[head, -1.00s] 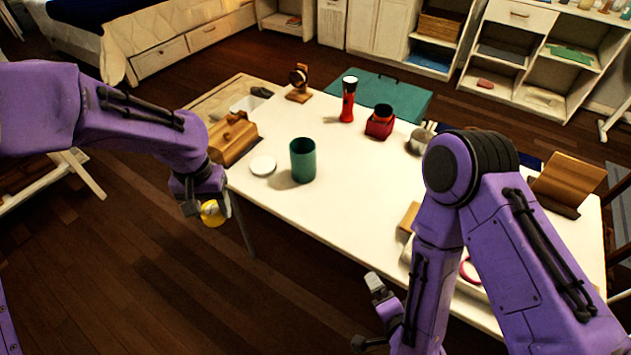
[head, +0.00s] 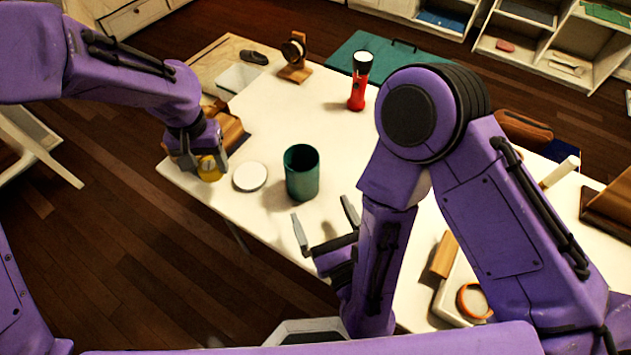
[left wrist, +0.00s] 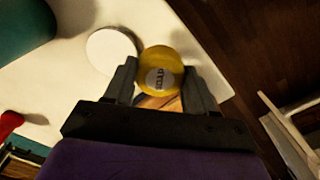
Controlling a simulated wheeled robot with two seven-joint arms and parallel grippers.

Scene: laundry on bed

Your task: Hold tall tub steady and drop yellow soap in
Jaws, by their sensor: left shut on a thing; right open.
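The tall green tub (head: 302,174) stands upright on the white table, with its open top facing up. My left gripper (head: 208,168) is shut on the round yellow soap (head: 208,170), left of the tub and past a white disc.
A white disc (head: 250,176) lies between the soap and the tub. A red flashlight (head: 358,85) and a wooden stand (head: 295,60) are behind. A wooden box (head: 230,128) is beside my left gripper. An orange ring (head: 473,301) lies at front right.

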